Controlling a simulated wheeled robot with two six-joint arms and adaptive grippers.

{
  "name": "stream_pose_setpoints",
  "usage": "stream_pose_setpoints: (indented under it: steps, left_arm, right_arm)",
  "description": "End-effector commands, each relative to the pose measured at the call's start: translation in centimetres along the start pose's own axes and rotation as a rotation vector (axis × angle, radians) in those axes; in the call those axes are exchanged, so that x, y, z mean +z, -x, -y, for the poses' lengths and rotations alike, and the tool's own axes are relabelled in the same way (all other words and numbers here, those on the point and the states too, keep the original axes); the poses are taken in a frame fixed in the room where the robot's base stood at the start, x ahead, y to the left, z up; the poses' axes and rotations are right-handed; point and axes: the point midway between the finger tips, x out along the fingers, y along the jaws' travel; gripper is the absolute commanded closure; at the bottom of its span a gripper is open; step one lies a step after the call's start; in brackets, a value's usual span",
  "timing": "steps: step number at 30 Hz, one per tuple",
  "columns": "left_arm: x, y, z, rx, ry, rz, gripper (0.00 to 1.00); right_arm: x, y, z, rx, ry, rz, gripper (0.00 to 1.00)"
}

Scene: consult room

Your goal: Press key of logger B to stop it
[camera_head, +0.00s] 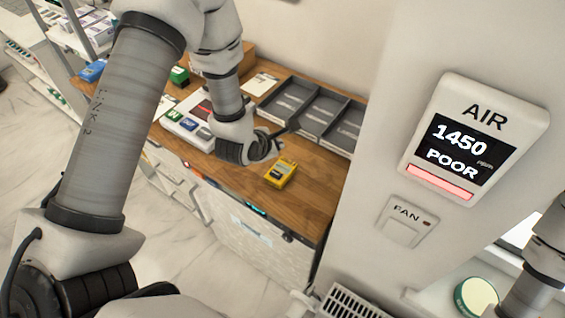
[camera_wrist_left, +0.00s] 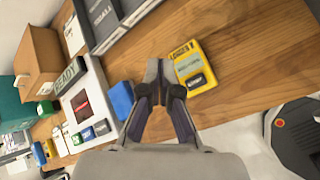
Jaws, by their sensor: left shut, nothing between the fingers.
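The yellow logger (camera_head: 280,172) lies on the wooden counter, just right of my left gripper. In the left wrist view the logger (camera_wrist_left: 184,53) carries a label that reads LOGGER, with the letter after it hard to read. It has a greyish display (camera_wrist_left: 187,66) and a dark key with a pale label (camera_wrist_left: 197,82). My left gripper (camera_head: 277,145) is shut and empty, apart from the logger. In the left wrist view its fingertips (camera_wrist_left: 158,65) are together beside the logger's left side. My right gripper is out of view; only part of that arm shows at the right edge.
A white device with coloured keys (camera_head: 188,131) stands left of the gripper. Grey trays (camera_head: 300,108) line the back of the wooden counter (camera_head: 312,195). A wall with an air display (camera_head: 475,140) and a fan switch (camera_head: 407,222) is at right. A blue object (camera_wrist_left: 121,100) lies near the gripper.

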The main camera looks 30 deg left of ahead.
Motion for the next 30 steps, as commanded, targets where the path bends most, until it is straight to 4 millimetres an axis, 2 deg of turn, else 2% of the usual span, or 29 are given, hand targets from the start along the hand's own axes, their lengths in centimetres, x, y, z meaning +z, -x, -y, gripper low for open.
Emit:
stream_pose_setpoints:
  steps: [10, 24, 30]
  left_arm:
    - [-0.5, -0.7, 0.5, -0.001, -0.001, -0.001, 1.00]
    - [-4.0, -5.4, 4.0, -0.001, -0.001, -0.001, 1.00]
    - [-4.5, -6.2, 4.5, 0.000, -0.001, 0.000, 1.00]
  right_arm:
    - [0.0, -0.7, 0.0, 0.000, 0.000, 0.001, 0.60]
    - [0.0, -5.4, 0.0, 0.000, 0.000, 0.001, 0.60]
    - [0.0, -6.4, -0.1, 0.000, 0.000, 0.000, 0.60]
